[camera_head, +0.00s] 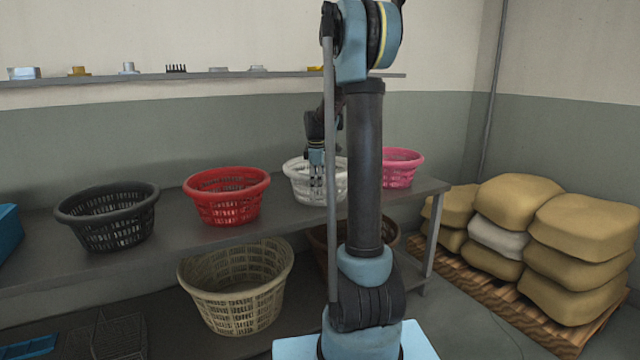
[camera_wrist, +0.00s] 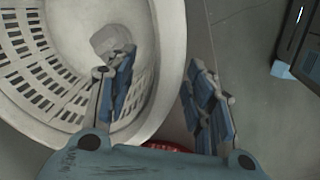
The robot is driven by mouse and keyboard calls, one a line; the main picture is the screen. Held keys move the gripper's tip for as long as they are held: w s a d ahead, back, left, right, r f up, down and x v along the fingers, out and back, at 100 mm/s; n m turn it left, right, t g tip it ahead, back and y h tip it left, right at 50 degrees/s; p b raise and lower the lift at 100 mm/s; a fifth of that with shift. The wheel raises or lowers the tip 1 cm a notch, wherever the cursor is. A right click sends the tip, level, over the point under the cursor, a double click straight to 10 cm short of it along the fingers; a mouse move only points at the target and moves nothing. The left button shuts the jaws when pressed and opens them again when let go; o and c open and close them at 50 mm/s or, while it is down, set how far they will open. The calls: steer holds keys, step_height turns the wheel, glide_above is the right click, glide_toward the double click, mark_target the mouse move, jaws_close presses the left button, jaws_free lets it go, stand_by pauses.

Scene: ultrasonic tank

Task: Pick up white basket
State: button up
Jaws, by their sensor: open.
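The white basket (camera_head: 303,185) stands on the grey table between the red and the pink baskets, partly behind my arm in the head view. In the wrist view the white basket (camera_wrist: 60,75) fills the left side, with slotted walls and a pale floor. My gripper (camera_head: 317,180) points down at the basket. In the wrist view my gripper (camera_wrist: 165,85) is open, with one finger over the inside of the basket and the other outside it. The basket's rim passes between the fingers. I cannot tell whether either finger touches it.
A red basket (camera_head: 227,197), a black basket (camera_head: 108,218) and a pink basket (camera_head: 402,168) stand on the same table (camera_head: 172,235). A beige basket (camera_head: 238,285) is below. A shelf (camera_head: 205,75) runs along the wall. Sacks (camera_head: 515,205) on a pallet stand right.

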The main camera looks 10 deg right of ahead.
steer(key=shift+w+f, duration=0.15)
steer(key=shift+f, duration=0.5)
jaws_close()
steer(key=shift+r, duration=0.1)
